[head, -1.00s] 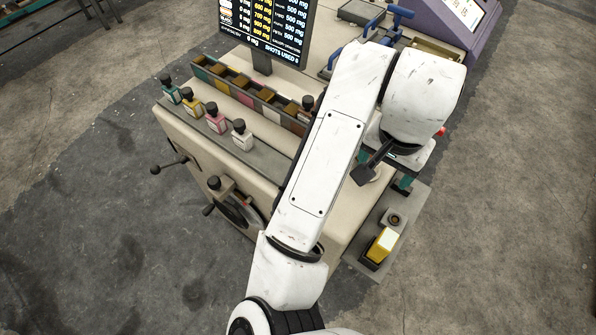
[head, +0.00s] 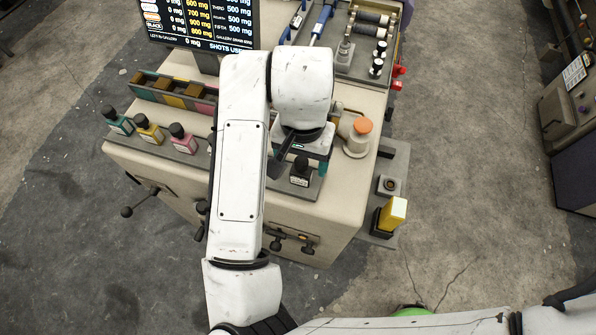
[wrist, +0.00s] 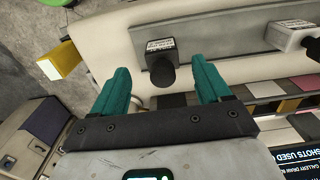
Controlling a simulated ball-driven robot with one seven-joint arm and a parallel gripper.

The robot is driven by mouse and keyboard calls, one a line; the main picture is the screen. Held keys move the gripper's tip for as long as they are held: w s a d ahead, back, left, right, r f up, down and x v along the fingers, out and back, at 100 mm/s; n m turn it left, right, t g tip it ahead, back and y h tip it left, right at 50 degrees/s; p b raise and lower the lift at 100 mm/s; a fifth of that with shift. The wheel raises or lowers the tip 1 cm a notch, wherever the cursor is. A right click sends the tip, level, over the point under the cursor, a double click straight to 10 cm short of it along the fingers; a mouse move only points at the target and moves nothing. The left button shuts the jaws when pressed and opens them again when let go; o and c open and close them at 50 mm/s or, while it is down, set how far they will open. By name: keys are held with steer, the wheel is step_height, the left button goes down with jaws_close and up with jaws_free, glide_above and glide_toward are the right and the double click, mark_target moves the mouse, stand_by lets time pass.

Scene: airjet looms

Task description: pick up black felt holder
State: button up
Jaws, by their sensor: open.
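The black felt holder (head: 301,171) stands upright on the machine's front ledge, just right of my forearm in the head view. It has a dark knob on top and a pale label. In the wrist view the holder (wrist: 159,48) shows between my two teal fingers, its knob towards the camera. My gripper (wrist: 160,68) is open and empty, with a finger on each side of the holder in that view. I cannot tell how far above it the fingertips are. In the head view my wrist hides most of the gripper.
Green (head: 117,121), yellow (head: 149,129) and pink (head: 182,138) holders stand along the ledge to the left. A white holder (wrist: 292,38) shows in the wrist view. An orange-topped post (head: 358,137) and a yellow block (head: 392,214) are to the right. A screen (head: 200,22) stands behind.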

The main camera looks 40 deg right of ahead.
mark_target(301, 170)
steer(key=shift+w+d+f+p, duration=0.1)
steer(key=shift+f+p, duration=0.1)
steer(key=shift+f, duration=0.85)
steer(key=shift+w+a+f+p, duration=0.1)
steer(key=shift+f+p, duration=0.1)
steer(key=shift+f, duration=0.85)
steer(key=shift+w+d+f+p, duration=0.1)
steer(key=shift+f+p, duration=0.1)
steer(key=shift+f, duration=0.85)
steer(key=c, duration=1.1)
steer(key=shift+r, duration=0.1)
steer(key=shift+r, duration=0.45)
steer(key=s+d+r, duration=0.1)
steer(key=s+r, duration=0.3)
steer(key=s+d+r, duration=0.2)
steer(key=s+r, duration=0.2)
steer(key=s+d+r, duration=0.2)
steer(key=s+r, duration=0.2)
steer(key=s, duration=0.1)
steer(key=shift+d, duration=0.15)
